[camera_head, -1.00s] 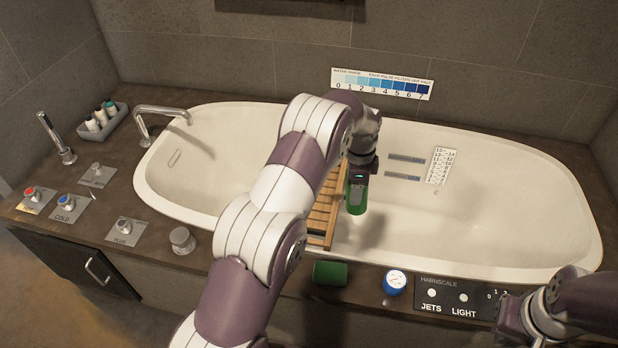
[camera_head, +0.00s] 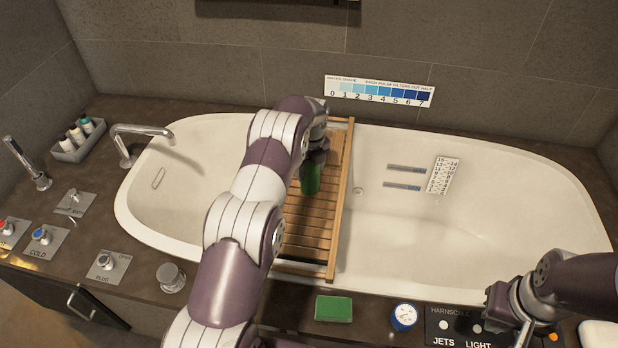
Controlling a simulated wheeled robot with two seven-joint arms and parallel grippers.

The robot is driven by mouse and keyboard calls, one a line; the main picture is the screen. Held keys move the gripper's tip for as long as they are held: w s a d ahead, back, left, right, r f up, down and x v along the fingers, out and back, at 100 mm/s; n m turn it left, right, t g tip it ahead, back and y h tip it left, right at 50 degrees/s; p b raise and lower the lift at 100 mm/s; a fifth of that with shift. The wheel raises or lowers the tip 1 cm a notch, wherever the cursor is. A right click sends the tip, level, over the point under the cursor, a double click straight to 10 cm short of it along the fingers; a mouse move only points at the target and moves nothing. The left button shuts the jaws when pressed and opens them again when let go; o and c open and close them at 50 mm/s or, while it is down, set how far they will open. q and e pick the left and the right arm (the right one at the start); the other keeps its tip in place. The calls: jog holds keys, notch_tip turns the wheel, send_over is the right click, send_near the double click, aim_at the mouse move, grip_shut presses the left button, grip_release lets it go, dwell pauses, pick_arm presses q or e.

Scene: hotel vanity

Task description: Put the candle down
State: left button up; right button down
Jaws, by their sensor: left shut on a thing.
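The candle (camera_head: 311,181) is a green cylinder, held upright below the end of my left arm. My left gripper (camera_head: 313,163) is shut on it; my own arm and wrist hide most of the fingers. The candle is over the slatted wooden bath tray (camera_head: 318,222), which lies across the tub. I cannot tell whether its base touches the slats.
The white bathtub (camera_head: 450,235) has open room right of the tray. A green block (camera_head: 333,309), a blue-rimmed dial (camera_head: 404,317) and a control panel line the front ledge. A faucet (camera_head: 140,135) and a bottle caddy (camera_head: 77,147) stand at the left.

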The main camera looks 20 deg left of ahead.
aim_at(309, 176)
pick_arm(q)
notch_tip(309, 176, down, 4)
jog(key=shift+r, duration=0.1)
jog(key=shift+f, duration=0.25)
jog(key=o, duration=1.5)
jog(key=shift+o, duration=0.2)
jog(key=shift+r, duration=0.35)
jog(key=r+p, duration=0.1)
jog(key=r, duration=0.3)
jog(key=r+p, duration=0.1)
jog(key=r, duration=0.3)
jog(key=r+p, duration=0.1)
jog(key=r, duration=0.3)
jog(key=shift+s+d, duration=0.3)
jog(key=shift+d, duration=0.05)
jog(key=s+d+r+n, duration=0.3)
jog(key=s+n, duration=0.5)
jog(key=s, duration=0.2)
jog(key=s+d+r+n, duration=0.3)
jog(key=s+d+n, duration=0.1)
jog(key=s+n, duration=0.4)
jog(key=s+d+r+n+t, duration=0.1)
jog(key=s+d+r+n, duration=0.2)
jog(key=s+n, duration=0.5)
jog(key=s+d, duration=0.1)
jog(key=s, duration=0.4)
jog(key=shift+r+h, duration=0.3)
jog(key=shift+r, duration=0.05)
